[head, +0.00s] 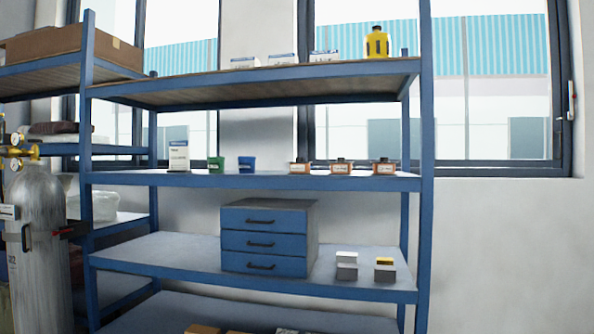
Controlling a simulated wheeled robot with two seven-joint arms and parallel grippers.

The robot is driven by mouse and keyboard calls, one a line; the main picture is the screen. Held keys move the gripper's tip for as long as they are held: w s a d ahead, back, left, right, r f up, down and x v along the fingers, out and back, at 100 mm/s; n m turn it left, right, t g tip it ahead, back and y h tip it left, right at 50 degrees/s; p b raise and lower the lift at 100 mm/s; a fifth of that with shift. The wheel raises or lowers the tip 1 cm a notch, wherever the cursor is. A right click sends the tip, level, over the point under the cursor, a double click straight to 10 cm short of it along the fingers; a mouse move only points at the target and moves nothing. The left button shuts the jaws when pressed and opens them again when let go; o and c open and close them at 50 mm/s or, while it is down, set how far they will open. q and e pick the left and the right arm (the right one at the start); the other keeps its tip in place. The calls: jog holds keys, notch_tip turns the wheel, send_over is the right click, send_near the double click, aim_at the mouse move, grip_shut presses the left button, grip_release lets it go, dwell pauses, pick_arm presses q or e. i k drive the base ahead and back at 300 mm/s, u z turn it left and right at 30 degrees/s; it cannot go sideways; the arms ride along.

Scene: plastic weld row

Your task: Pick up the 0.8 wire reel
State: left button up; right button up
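No reel with a readable 0.8 label can be made out. On the middle shelf (260,181) stand three small orange and white items with dark tops, a left one (299,168), a middle one (341,169) and a right one (383,169); their labels are too small to read. On the shelf below, right of the drawer unit, are small grey and white blocks (347,272) and a stack with a yellow top (385,273); I cannot tell what they are. Neither of my grippers is in view.
A blue drawer unit (262,243) stands on the lower shelf. A green cup (216,165), a blue cup (246,164) and a white box (178,156) stand on the middle shelf. A yellow bottle (377,43) is on top. A gas cylinder (40,255) stands at left.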

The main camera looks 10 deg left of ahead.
aim_at(299, 167)
jog(key=u, duration=0.5)
jog(key=i, duration=0.65)
jog(key=u, duration=0.35)
